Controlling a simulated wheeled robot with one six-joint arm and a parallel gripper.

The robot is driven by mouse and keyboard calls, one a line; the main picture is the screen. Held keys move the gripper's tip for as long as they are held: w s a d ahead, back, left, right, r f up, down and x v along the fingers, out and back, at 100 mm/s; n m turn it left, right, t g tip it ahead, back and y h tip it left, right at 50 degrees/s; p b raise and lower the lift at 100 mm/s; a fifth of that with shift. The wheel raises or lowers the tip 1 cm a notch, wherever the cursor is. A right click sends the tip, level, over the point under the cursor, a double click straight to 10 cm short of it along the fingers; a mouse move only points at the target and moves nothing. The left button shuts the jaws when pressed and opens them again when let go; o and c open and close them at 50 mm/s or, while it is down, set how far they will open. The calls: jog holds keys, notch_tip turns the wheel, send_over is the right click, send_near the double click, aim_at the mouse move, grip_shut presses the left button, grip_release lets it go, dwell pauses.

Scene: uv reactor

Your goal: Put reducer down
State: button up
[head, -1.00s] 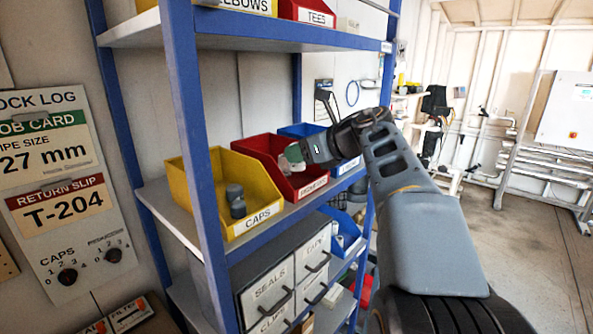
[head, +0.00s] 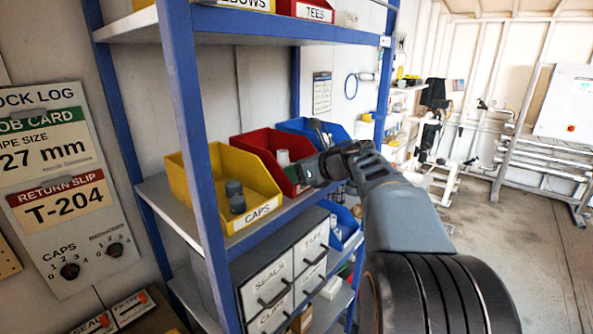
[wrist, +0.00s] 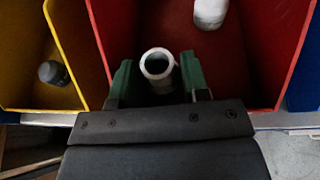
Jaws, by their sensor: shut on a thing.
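The reducer (wrist: 158,63) is a short, pale grey hollow fitting. In the wrist view it sits between the green fingertips of my gripper (wrist: 158,80), which is shut on it.
A blue bin (head: 336,131) stands right. A blue shelf post (head: 193,130) rises in front, and an upper shelf (head: 260,33) hangs above.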

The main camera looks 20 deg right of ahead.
jog(key=shift+f, duration=0.1)
jog(key=o, duration=0.6)
